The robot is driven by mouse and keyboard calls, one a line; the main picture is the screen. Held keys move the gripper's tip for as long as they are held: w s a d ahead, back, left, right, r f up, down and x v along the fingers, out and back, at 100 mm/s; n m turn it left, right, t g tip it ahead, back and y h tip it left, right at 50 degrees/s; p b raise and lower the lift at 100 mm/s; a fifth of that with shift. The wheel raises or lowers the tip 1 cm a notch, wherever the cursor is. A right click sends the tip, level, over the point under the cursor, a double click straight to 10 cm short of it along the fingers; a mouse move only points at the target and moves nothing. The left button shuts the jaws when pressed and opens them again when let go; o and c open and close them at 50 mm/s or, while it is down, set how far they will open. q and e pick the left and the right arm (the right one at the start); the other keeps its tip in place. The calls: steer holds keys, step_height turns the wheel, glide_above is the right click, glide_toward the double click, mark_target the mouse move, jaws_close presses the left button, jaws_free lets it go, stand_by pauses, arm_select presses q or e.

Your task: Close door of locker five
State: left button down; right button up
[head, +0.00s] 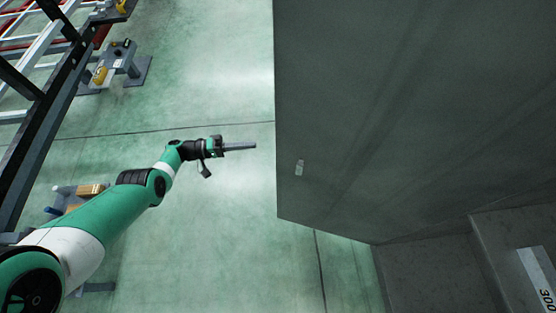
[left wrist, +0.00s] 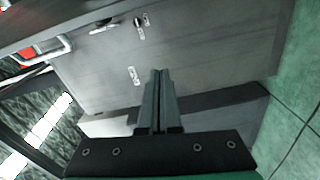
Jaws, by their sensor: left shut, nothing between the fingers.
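A large grey metal panel (head: 400,110), which looks like an open locker door, fills the right of the head view. A small light fitting (head: 299,168) sits near its left edge. My left gripper (head: 254,146) is shut and empty, pointing at the panel's left edge from the left. In the left wrist view the shut fingers (left wrist: 158,74) point toward a grey panel (left wrist: 210,55) with small metal fittings (left wrist: 139,27) and a lower fitting (left wrist: 133,75). I cannot see contact. No number five shows. My right gripper is out of view.
A grey block with a white label reading "300" (head: 538,278) is at the lower right. A dark frame with ladder-like rails (head: 40,140) and grey stands (head: 118,68) are at the left. Open green floor (head: 200,230) lies between.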

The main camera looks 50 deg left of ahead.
arm_select(q)
steer(key=w+d+f+h+p, duration=0.1)
steer(key=w+d+f+p, duration=0.1)
steer(key=d, duration=0.7)
steer(key=shift+w+d+f+n+g, duration=0.3)
steer(key=shift+w+d+n, duration=0.1)
steer(key=shift+w, duration=0.05)
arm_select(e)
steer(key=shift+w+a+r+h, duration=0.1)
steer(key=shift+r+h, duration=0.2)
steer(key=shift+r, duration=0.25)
arm_select(q)
steer(key=shift+s+p, duration=0.1)
steer(key=shift+p, duration=0.2)
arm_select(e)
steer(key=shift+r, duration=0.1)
